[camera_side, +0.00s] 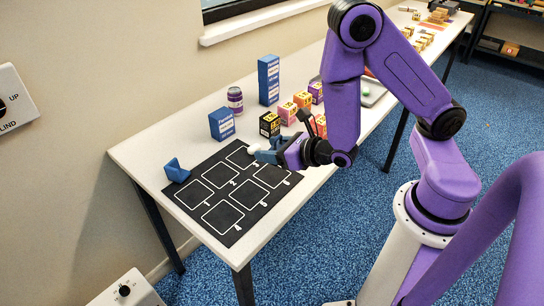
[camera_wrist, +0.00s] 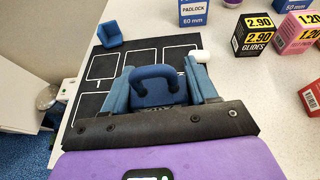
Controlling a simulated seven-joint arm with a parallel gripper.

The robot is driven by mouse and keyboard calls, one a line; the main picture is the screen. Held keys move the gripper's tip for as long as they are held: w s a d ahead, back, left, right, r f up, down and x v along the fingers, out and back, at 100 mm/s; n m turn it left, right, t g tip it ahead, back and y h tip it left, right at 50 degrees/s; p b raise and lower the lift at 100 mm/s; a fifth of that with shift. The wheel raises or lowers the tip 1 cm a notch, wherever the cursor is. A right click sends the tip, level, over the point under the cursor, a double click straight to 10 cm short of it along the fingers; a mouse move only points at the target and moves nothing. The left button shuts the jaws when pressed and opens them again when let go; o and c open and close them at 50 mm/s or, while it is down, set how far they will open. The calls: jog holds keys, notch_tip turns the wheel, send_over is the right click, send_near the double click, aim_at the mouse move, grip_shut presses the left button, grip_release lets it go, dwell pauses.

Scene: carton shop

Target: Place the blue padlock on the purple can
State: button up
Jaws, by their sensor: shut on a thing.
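The blue padlock (camera_wrist: 152,92), with its thick curved shackle, sits between the two fingers of my gripper (camera_wrist: 160,80) in the wrist view. The fingers are shut on its sides. In the side view my gripper (camera_side: 272,154) is low over the right part of the black mat, and the padlock is mostly hidden by it. The purple can (camera_side: 235,100), with a pale band, stands upright on the table behind the mat, apart from my gripper. In the wrist view only a sliver of it shows at the top edge (camera_wrist: 232,3).
The black mat (camera_side: 213,188) has several white outlined squares. A blue angled holder (camera_side: 177,171) sits at its left corner. A blue padlock box (camera_side: 222,124), a taller blue box (camera_side: 268,80) and a black box (camera_side: 269,124) stand near the can. A small white object (camera_side: 253,149) lies beside my gripper.

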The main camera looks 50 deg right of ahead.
jog(key=shift+w+d+r, duration=0.1)
jog(key=shift+w+r, duration=0.2)
jog(key=shift+r, duration=0.15)
jog(key=w+d+r+m+g+h, duration=0.2)
jog(key=w+d+r+m+h, duration=0.35)
jog(key=w+d, duration=0.35)
jog(key=w+d+r+m+g+h, duration=0.2)
jog(key=w+d+r+m+h, duration=0.4)
jog(key=w, duration=0.4)
jog(key=n, duration=0.1)
send_over(235, 102)
jog(key=s+d, duration=0.2)
notch_tip(235, 102, down, 3)
jog(key=shift+y, duration=0.35)
jog(key=w+f, duration=0.2)
jog(key=w+d+f, duration=0.1)
jog(key=w+f, duration=0.1)
jog(key=f, duration=0.1)
jog(key=shift+w, duration=0.35)
jog(key=shift+w+f, duration=0.15)
jog(key=shift+f, duration=0.1)
jog(key=shift+w+f, duration=0.1)
jog(key=shift+f, duration=1.5)
jog(key=shift+f, duration=0.1)
